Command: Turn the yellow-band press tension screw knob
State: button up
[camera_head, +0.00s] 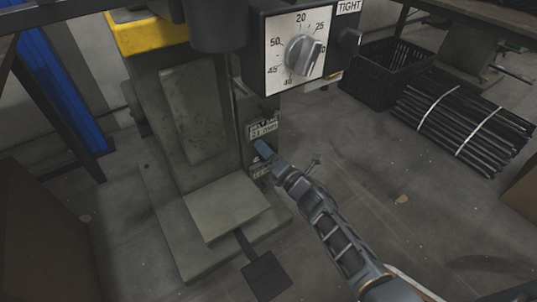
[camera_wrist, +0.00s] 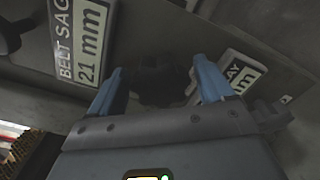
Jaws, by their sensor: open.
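The yellow-band press (camera_head: 195,110) stands at left centre in the head view, with its yellow band (camera_head: 150,35) near the top. In the wrist view a dark lobed knob (camera_wrist: 160,88) sits on the press side, between a "BELT SAG 21 mm" label (camera_wrist: 82,40) and a second, partly hidden label (camera_wrist: 240,75). My gripper (camera_head: 265,150) is at the press's right side, by these labels. In the wrist view my gripper (camera_wrist: 160,66) is open, with one blue finger on each side of the knob. I cannot tell whether the fingers touch it. In the head view the knob cannot be made out.
A box with a numbered dial (camera_head: 304,55) and a "TIGHT" label (camera_head: 349,6) overhangs above my gripper. A foot pedal (camera_head: 266,275) lies at the press base. A black crate (camera_head: 385,75) and bundled dark rods (camera_head: 465,120) are at right. The floor between is mostly clear.

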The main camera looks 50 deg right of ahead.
jog(key=c, duration=1)
jog(key=shift+d+m, duration=0.1)
jog(key=shift+m, duration=0.4)
jog(key=m+p, duration=0.2)
jog(key=m, duration=0.3)
jog(key=m+p, duration=0.1)
jog(key=m, duration=0.3)
jog(key=shift+m+p, duration=0.3)
jog(key=shift+p, duration=0.05)
jog(key=m+p, duration=0.1)
jog(key=m, duration=0.4)
jog(key=shift+f+p, duration=0.15)
jog(key=shift+p, duration=0.15)
jog(key=shift+f+m+p, duration=0.15)
jog(key=shift+m+p, duration=0.3)
jog(key=shift+m, duration=1.85)
